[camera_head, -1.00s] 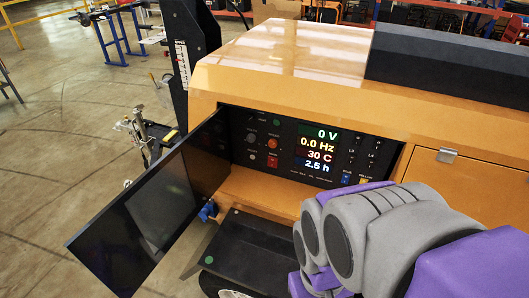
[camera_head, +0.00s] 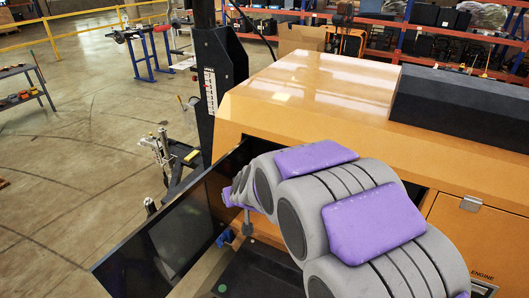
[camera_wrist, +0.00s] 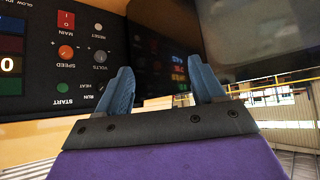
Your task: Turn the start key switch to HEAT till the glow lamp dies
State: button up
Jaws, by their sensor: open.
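The black control panel (camera_wrist: 35,75) fills the left of the wrist view and appears upside down. The START, RUN and HEAT labels (camera_wrist: 82,96) lie just left of my gripper's left finger. I cannot make out the start key switch clearly; the finger covers part of the panel there. A GLOW label shows at the top left corner, but no glow lamp is discernible. My gripper (camera_wrist: 164,85) is open, its two blue fingers apart with nothing between them. In the head view my arm hides the panel.
An orange SPEED knob (camera_wrist: 66,52), a VOLTS knob (camera_wrist: 99,57) and the red MAIN switch (camera_wrist: 66,20) sit close by. The open black door (camera_head: 165,240) stands left of my arm. The orange housing (camera_head: 310,95) rises behind it.

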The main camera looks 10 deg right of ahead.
jog(key=w+f+t+h+p, duration=0.3)
jog(key=w+t+h, duration=0.25)
jog(key=w, duration=0.75)
jog(key=w+d+f+h, duration=0.2)
jog(key=w+d+h, duration=0.4)
jog(key=w+d, duration=0.6)
jog(key=shift+d+f+t+h, duration=0.3)
jog(key=shift+d+t+h, duration=0.05)
jog(key=shift+d, duration=0.25)
jog(key=shift+c, duration=0.4)
jog(key=c, duration=1)
